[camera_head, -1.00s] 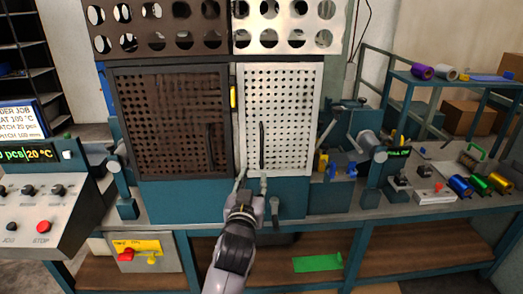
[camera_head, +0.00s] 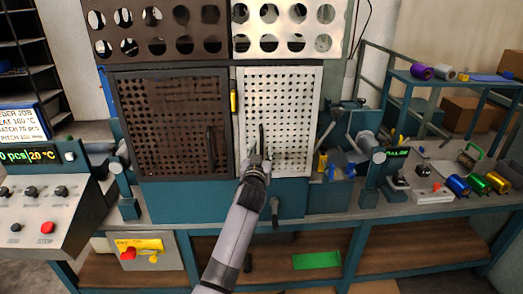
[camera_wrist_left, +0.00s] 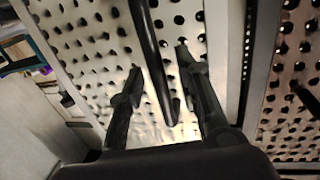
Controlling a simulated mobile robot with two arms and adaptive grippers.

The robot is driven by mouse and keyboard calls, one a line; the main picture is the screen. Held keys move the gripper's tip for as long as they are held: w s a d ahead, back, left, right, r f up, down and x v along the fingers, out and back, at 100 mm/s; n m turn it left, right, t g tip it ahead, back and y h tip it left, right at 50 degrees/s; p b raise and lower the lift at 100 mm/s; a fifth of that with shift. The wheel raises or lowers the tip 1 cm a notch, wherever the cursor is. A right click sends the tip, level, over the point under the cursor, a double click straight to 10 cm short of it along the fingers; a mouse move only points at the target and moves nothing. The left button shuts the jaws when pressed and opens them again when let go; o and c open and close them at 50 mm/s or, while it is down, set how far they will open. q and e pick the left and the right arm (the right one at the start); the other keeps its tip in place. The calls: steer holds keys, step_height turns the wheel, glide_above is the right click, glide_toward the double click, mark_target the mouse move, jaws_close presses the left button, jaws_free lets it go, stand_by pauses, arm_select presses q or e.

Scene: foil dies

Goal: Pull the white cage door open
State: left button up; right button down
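The white cage door (camera_head: 291,110) is a perforated panel, closed beside a brown perforated door (camera_head: 170,120). Its dark vertical bar handle (camera_head: 261,136) is near its left edge. My left gripper (camera_head: 256,160) is at the lower part of this handle. In the left wrist view the gripper (camera_wrist_left: 160,80) is open, with a finger on each side of the handle (camera_wrist_left: 153,55) and gaps between. The white door (camera_wrist_left: 95,40) fills the background there. My right gripper is not in view.
A control panel (camera_head: 45,215) stands at the left. A bench (camera_head: 425,205) with colored foil rolls (camera_head: 478,184) and clamps is at the right. A yellow latch-like piece (camera_head: 233,102) sits between the doors. Perforated plates (camera_head: 290,28) are above.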

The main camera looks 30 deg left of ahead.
arm_select(q)
steer(key=shift+w, duration=0.2)
steer(key=shift+c, duration=0.5)
jaws_close()
stand_by(0.4)
